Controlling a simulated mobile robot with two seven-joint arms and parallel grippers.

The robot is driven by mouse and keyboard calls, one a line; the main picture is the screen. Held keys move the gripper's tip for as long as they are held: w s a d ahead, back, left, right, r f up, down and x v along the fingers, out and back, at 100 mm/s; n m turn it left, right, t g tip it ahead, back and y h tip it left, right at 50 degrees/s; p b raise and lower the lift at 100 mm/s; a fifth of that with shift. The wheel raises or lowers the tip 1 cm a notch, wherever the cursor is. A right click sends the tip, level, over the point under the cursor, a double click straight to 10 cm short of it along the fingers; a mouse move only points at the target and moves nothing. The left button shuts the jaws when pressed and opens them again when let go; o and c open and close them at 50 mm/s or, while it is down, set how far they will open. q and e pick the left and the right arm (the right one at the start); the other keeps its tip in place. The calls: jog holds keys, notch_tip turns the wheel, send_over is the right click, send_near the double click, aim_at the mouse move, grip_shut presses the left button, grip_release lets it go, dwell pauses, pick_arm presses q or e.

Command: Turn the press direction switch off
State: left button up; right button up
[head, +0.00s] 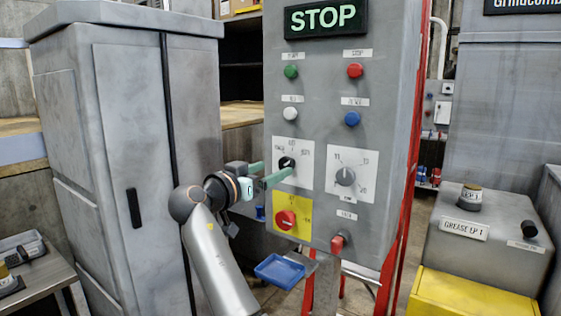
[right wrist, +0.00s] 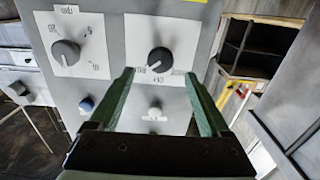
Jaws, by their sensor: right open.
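The press direction switch (head: 287,162) is a black rotary knob on a white plate on the grey control panel. Its plate has labels at left, top and right. In the right wrist view, which looks upside down, the knob (right wrist: 160,58) lies just beyond the fingertips. I cannot tell surely which way its pointer is turned. My right gripper (head: 278,169) is open in front of the panel, its green fingers pointing at the switch. In the wrist view the fingers (right wrist: 159,75) stand apart with the knob roughly centred between them and nothing held. My left gripper is not in view.
A second dial (head: 345,176) is right of the switch. A red emergency knob (head: 286,220) on yellow sits below. Green, red, white and blue buttons are above, under a lit STOP display (head: 325,18). A blue tray (head: 280,271) is below; a grey cabinet (head: 135,150) stands left.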

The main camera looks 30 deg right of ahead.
aim_at(284, 164)
jog(key=shift+p+x, duration=0.4)
jog(key=shift+x, duration=1.95)
grip_shut()
